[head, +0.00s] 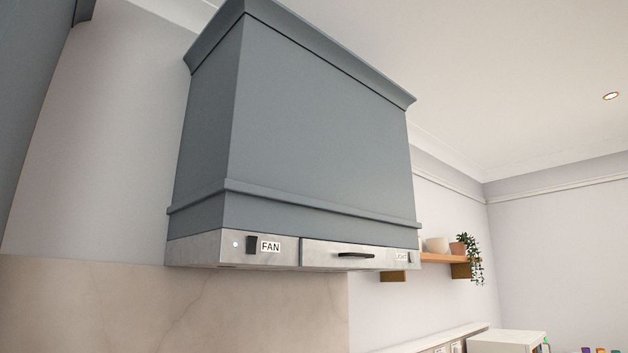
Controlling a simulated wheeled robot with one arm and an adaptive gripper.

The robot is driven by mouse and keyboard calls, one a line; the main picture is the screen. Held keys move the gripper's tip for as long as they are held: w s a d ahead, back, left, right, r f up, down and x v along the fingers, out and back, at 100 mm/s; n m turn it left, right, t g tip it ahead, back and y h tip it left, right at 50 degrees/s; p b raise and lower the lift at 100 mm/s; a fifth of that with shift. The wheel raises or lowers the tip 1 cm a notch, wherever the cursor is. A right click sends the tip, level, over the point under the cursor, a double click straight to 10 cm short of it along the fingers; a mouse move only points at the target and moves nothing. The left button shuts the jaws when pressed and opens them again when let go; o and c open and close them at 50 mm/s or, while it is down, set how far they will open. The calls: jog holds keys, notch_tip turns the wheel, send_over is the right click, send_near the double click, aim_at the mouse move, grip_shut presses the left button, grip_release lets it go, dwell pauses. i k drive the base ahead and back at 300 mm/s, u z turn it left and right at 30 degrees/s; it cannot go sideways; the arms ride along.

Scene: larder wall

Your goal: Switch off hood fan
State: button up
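A blue-grey range hood (320,130) hangs on the wall, seen from below in the head view. Its metal front strip (285,253) runs along the bottom. At the left of the strip is a dark rocker switch (252,245) beside a white label reading FAN (270,246). A small bright indicator light (235,244) shows just left of the switch. A second small dark switch (409,257) with a label reading LIGHT (401,257) sits at the right end. My gripper is not in view.
A dark handle (356,255) sits mid-strip. A wooden shelf (440,258) with pots and a trailing plant (473,262) is to the right of the hood. A blue-grey cabinet (30,80) stands at far left. The space before the switch looks clear.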

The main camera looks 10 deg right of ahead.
aim_at(253, 241)
jog(key=u, duration=0.15)
jog(key=i, duration=0.4)
jog(key=u, duration=1.5)
